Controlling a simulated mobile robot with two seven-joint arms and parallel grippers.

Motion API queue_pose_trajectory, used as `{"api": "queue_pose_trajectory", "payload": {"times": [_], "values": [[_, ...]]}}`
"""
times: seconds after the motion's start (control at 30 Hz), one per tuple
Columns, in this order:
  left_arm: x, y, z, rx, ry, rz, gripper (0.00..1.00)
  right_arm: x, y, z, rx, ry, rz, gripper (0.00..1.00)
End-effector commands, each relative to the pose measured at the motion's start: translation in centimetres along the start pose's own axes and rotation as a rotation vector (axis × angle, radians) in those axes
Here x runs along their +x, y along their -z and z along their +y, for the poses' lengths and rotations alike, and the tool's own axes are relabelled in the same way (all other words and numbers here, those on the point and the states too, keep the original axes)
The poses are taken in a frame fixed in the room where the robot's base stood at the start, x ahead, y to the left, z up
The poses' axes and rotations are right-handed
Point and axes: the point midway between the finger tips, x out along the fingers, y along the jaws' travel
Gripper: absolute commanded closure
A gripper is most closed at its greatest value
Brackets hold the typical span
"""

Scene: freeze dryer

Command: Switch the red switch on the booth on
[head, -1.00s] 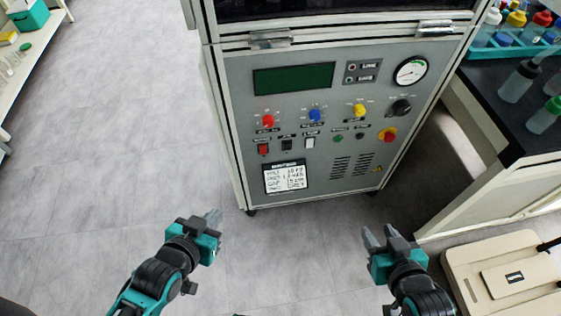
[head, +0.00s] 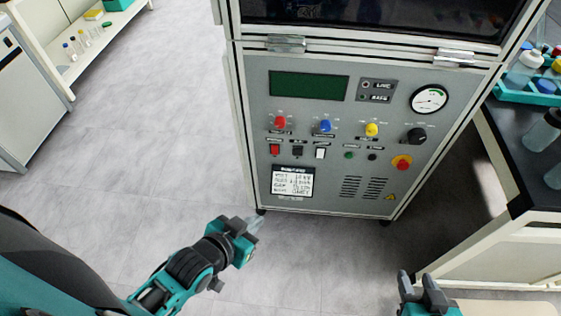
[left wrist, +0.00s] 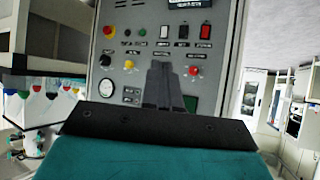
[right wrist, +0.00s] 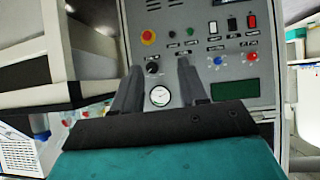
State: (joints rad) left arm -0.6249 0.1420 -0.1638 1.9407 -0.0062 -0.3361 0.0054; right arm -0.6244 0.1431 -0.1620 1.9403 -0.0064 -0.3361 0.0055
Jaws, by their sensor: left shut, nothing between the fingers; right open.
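The booth's grey control panel (head: 330,180) faces me in the head view. The red switch (head: 275,149) is at the left end of its lower row, below a red knob. It also shows upside down in the left wrist view (left wrist: 205,31) and the right wrist view (right wrist: 252,21). Its on or off position is too small to tell. My left gripper (head: 254,224) is shut and empty, low in front of the panel and apart from it. My right gripper (head: 420,278) is open and empty at the lower right, also apart from the panel.
Beside the red switch are a black switch (head: 297,151) and a white switch (head: 320,152). A red-and-yellow stop button (head: 401,163) sits to the right. A dark bench (head: 520,165) with bottles stands close at the right. Grey floor (head: 140,150) is clear to the left.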

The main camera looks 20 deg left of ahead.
Motion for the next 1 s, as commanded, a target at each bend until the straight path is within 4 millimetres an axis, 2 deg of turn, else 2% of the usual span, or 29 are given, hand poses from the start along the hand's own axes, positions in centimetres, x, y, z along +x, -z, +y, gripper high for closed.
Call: {"api": "queue_pose_trajectory", "payload": {"times": [0.3, 0.43, 0.53, 0.6, 0.67, 0.77, 0.9, 1.0], "values": [[0.0, 0.0, 0.0, 0.0, 0.001, 0.0, 1.0, 0.0, 0.0, 0.0, 0.0, 0.001, 0.0, 0.57], [0.7, -0.6, 0.0, 0.054, -0.002, -0.01, 1.0, 0.3, -0.4, -0.1, 0.0, 0.001, 0.0, 0.45], [3.0, -1.8, 0.5, 0.241, -0.01, -0.03, 1.0, 1.0, -1.4, -0.2, 0.002, 0.003, -0.002, 0.35], [5.6, -3.0, 0.8, 0.473, -0.014, -0.054, 1.0, 1.8, -2.5, -0.4, 0.005, 0.007, -0.009, 0.3], [8.2, -4.2, 0.8, 0.731, -0.012, -0.081, 1.0, 2.5, -3.6, -0.7, 0.007, 0.013, -0.013, 0.3], [12.8, -5.7, -0.1, 1.226, 0.01, -0.139, 1.0, 3.7, -4.8, -1.4, 0.014, 0.03, -0.012, 0.3], [18.0, -6.1, -3.0, 1.896, 0.082, -0.259, 1.0, 5.3, -5.7, -2.0, 0.02, 0.045, 0.0, 0.3], [20.6, -5.3, -5.4, 2.286, 0.148, -0.37, 1.0, 6.1, -6.1, -2.3, 0.019, 0.054, 0.007, 0.3]]}}
